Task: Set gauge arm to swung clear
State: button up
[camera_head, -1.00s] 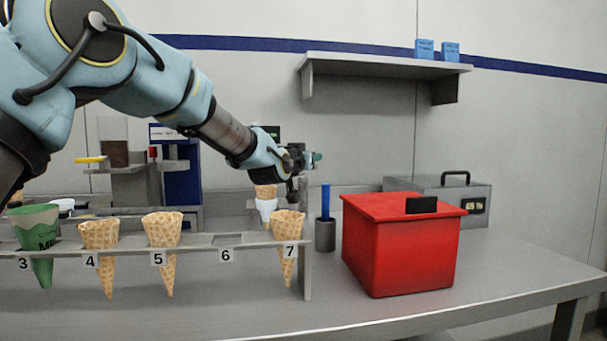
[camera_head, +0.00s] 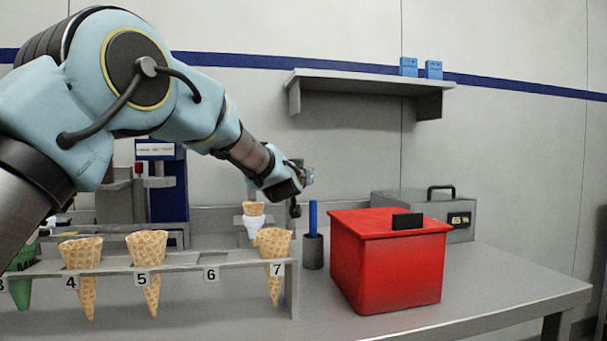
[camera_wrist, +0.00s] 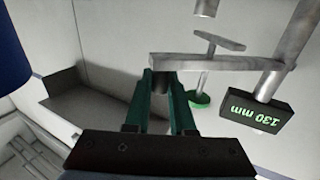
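In the wrist view the gauge arm (camera_wrist: 205,64) is a grey metal bar running sideways just past my fingertips. It joins a thick post at the right, beside a dark readout box (camera_wrist: 257,114) showing "130 mm" upside down. A short dark knob (camera_wrist: 162,85) at the bar's left end sits between the two green fingers of my gripper (camera_wrist: 162,78). I cannot tell whether the fingers press on it. In the head view my gripper (camera_head: 305,177) is above and behind the cone rack; the gauge is mostly hidden behind my arm there.
The cone rack (camera_head: 190,268) holds several waffle cones; slot 6 is empty. Behind it a cone (camera_head: 254,208) sits in a white holder (camera_head: 255,227). A red bin (camera_head: 385,265), a dark cup (camera_head: 313,252) with a blue rod and a grey case (camera_head: 455,210) stand right. A shelf (camera_head: 370,82) hangs above.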

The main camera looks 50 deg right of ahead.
jog(key=o, duration=0.4)
jog(key=shift+o, duration=0.2)
jog(key=b+v, duration=0.1)
jog(key=v, duration=1)
jog(key=shift+b, duration=0.35)
jog(key=shift+w, duration=0.1)
